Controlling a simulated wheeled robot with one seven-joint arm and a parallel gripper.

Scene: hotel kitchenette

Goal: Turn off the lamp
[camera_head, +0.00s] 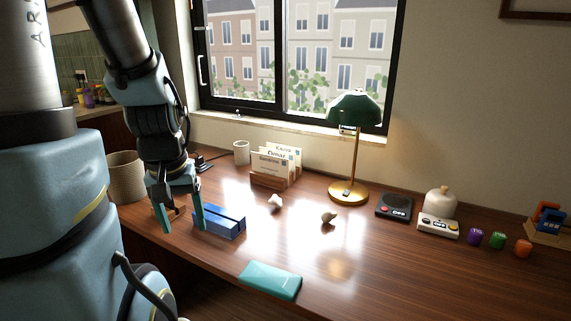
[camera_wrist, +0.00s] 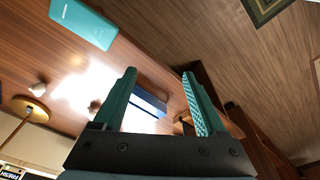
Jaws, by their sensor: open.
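The lamp (camera_head: 355,107) has a green shade on a thin brass stem and a round brass base (camera_head: 348,192). It stands on the wooden desk in front of the window, and a warm glow shows on the wall beside it. A small dark mark shows on its base; I cannot tell whether it is a switch. In the wrist view part of the lamp's base (camera_wrist: 31,110) shows at the left edge. My gripper (camera_head: 180,217) is open and empty at the left of the desk, beside a blue box (camera_head: 219,222), well away from the lamp.
A black device (camera_head: 394,207) and a white device (camera_head: 438,225), each with a small "OFF" label, sit right of the lamp. A card holder (camera_head: 271,176) stands behind.

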